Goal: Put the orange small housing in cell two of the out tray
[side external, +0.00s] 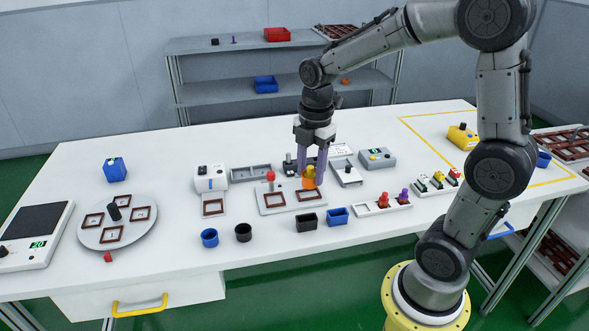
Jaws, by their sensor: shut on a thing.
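My gripper (311,172) points straight down over the middle of the table. Its purple fingers are shut on a small yellow-orange piece. The orange small housing (308,184) shows as an orange block low between the fingertips, with a rounded yellow part (309,171) directly above it. It is just above or touching the back of a light plate (271,208) with two brown square frames; I cannot tell which. A grey tray with compartments (250,174) lies left of the gripper and may be the out tray. Its cells look empty, and no cell numbers are legible.
A red-knobbed post (270,177) stands close left of the gripper. Black (307,223) and blue (337,217) bins stand in front. A rack of coloured pieces (383,206) is at right. A round plate with brown frames (117,236) is at left.

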